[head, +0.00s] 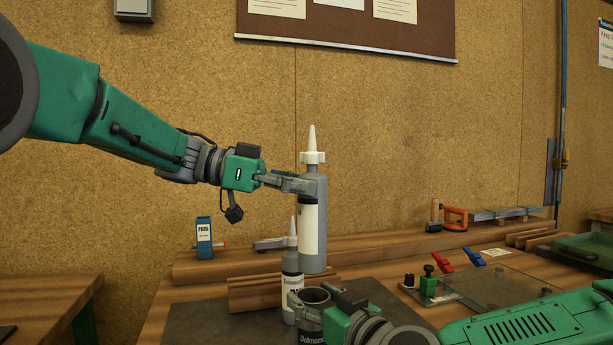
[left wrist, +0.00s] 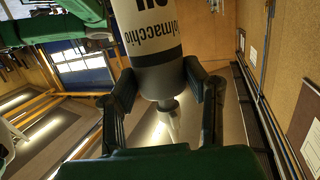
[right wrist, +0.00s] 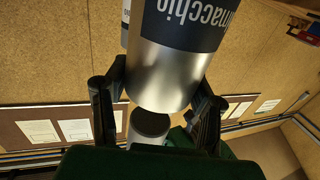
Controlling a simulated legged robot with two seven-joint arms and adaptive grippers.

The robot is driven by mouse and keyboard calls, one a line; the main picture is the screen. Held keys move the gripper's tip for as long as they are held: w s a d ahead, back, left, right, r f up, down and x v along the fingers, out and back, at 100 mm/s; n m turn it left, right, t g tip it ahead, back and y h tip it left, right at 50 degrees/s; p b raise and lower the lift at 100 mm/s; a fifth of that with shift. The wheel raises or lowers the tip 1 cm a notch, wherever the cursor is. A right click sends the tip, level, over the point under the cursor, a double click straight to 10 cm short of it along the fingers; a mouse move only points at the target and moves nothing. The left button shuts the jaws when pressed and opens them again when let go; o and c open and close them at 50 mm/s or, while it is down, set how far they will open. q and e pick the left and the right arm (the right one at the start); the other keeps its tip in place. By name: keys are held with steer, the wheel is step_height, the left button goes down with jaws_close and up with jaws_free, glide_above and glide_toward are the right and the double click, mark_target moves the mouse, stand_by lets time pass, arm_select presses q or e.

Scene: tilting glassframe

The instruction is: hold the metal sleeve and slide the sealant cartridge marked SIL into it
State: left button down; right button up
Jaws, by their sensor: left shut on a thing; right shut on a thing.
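My left gripper (head: 308,185) is shut on the grey sealant cartridge (head: 318,235) near its upper shoulder. The cartridge is upright, white nozzle up. Its label is turned partly away in the head view; the left wrist view shows the cartridge (left wrist: 160,75) with cut-off lettering. My right gripper (head: 318,302) is shut on the metal sleeve (head: 310,318), which stands upright with its open rim up. The cartridge's lower end hangs above the sleeve, apart from it and roughly in line in the head view. The right wrist view shows the sleeve (right wrist: 165,75) and the cartridge's dark end (right wrist: 151,123) beyond its rim.
Another, slimmer cartridge (head: 291,265) with a white label stands just left of the sleeve. A wooden block (head: 255,292) lies behind it. A blue labelled item (head: 203,238) is at left.

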mark_target(304, 205)
arm_select(q)
steer(key=shift+a+f, duration=0.15)
steer(key=shift+f, duration=0.55)
steer(key=shift+a+f, duration=0.15)
steer(key=shift+f, duration=0.85)
steer(key=shift+d, duration=0.3)
